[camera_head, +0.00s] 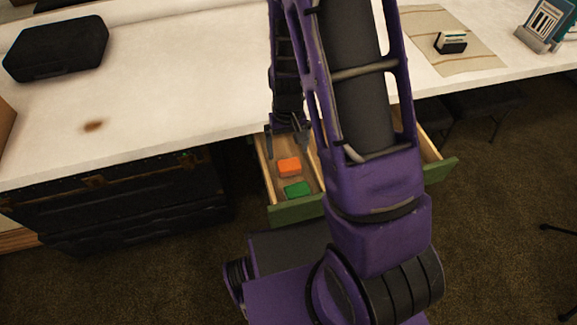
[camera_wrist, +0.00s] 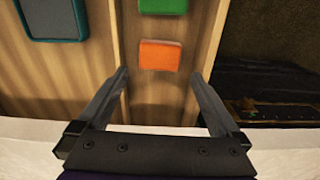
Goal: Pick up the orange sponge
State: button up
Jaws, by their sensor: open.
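The orange sponge (camera_head: 289,168) lies in the left compartment of an open wooden drawer (camera_head: 296,211) with a green front. It also shows in the wrist view (camera_wrist: 160,55), ahead of the fingertips and roughly centred between them. My gripper (camera_head: 287,141) is open and empty near the back of that compartment, above it. In the wrist view, my gripper (camera_wrist: 160,78) has its two fingers spread wide on either side of the compartment. Nothing hides the sponge in either view.
A green sponge (camera_head: 298,189) lies beside the orange one, nearer the drawer front. A divider separates off another compartment, which holds a dark teal-edged item (camera_wrist: 52,18). The white tabletop (camera_head: 180,95) overhangs the drawer's back. A black case (camera_head: 57,48) stands on it.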

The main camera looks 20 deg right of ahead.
aim_at(288, 162)
notch_tip(288, 162, down, 5)
jog(key=shift+f+b, duration=0.2)
jog(key=shift+b, duration=0.45)
jog(key=c, duration=1.2)
